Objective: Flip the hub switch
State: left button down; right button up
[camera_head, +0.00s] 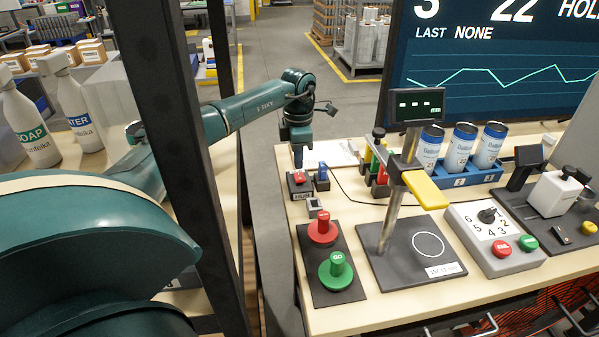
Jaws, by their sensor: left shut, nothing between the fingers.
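The hub (302,195) is a small dark box with a label and a red switch (301,178) on top, at the back left of the bench. My left gripper (298,164) points down over the red switch, its fingers together and empty. The fingertips are at or just above the switch; I cannot tell whether they touch it. I also cannot tell which way the switch is set. My right gripper is not in view.
A blue block (321,177) stands just right of the hub. A pad with red and green GO knobs (337,271) lies in front. A stand (385,235), a dial box (495,238) and a blue can rack (467,176) fill the right. A dark post (190,130) crosses the left.

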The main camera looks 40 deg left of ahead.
aim_at(299, 174)
pick_arm(q)
jog(key=shift+r+p, duration=1.1)
jog(key=shift+r, duration=1.45)
